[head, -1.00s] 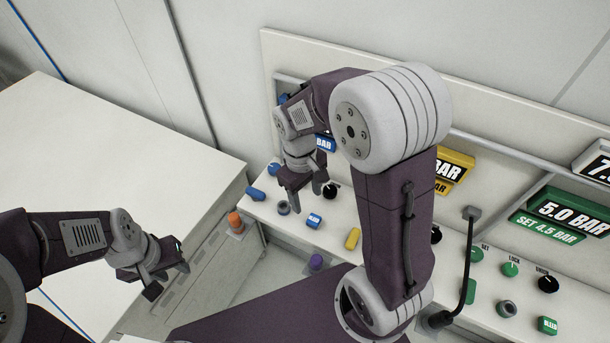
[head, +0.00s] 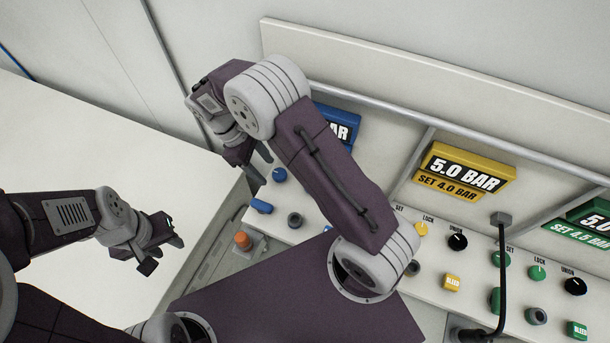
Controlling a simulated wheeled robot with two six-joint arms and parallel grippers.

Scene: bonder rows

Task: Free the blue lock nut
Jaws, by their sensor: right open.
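The blue station's display (head: 338,122) is partly covered by my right arm. A blue knob (head: 280,174) shows at the left end of its panel, in the position of the SET knob on the other stations. The blue lock nut is not visible; its likely spot on the panel is behind my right arm. My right gripper (head: 262,164) is open and empty, up and left of the blue knob, its fingers pointing down. My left gripper (head: 165,254) is open and empty over the white surface at left.
A blue handle (head: 262,206) and grey port (head: 295,220) sit at the panel's front. An orange cap (head: 243,241) stands below. Yellow (head: 464,172) and green (head: 590,222) stations follow to the right. A black cable (head: 501,280) hangs before the panel.

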